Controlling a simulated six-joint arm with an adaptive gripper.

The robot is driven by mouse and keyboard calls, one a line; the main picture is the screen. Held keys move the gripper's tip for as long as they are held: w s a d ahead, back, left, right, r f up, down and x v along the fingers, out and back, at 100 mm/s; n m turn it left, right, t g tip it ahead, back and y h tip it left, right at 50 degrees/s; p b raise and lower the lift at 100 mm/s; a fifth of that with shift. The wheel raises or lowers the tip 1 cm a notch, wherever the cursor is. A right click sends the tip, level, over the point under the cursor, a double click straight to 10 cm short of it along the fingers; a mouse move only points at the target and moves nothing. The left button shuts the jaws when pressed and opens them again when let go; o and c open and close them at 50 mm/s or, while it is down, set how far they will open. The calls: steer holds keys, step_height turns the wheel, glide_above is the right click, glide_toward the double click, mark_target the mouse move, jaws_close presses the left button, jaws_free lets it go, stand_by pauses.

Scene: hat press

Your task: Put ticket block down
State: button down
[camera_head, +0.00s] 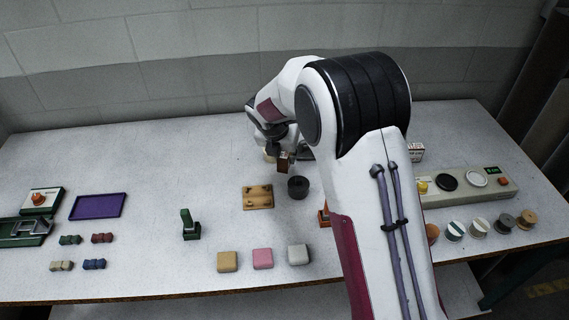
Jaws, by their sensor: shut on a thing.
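My gripper (279,146) is near the middle of the table toward the back, pointing down, partly hidden by my own arm. It is shut on a small brown block (284,164), which I take to be the ticket block. The block appears to be above the table, behind the wooden board (250,205) and the black round thing (298,187). The fingertips are small and dark here, so the exact grip is hard to see. I cannot tell how high the block is.
Left stand a purple tray (97,218), a device with a red knob (39,198), several small coloured blocks and a green stamp-like thing (189,226). Tan (228,262), pink (263,259) and grey pads (299,255) lie in front. A control panel (480,187) and several spools are right. The back left is clear.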

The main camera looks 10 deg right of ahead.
mark_target(285, 164)
steer(key=shift+f, duration=1.7)
steer(key=shift+f, duration=0.15)
steer(key=c, duration=1.8)
jaws_free()
steer(key=v, duration=1)
steer(key=shift+r, duration=0.3)
steer(key=shift+v, duration=0.85)
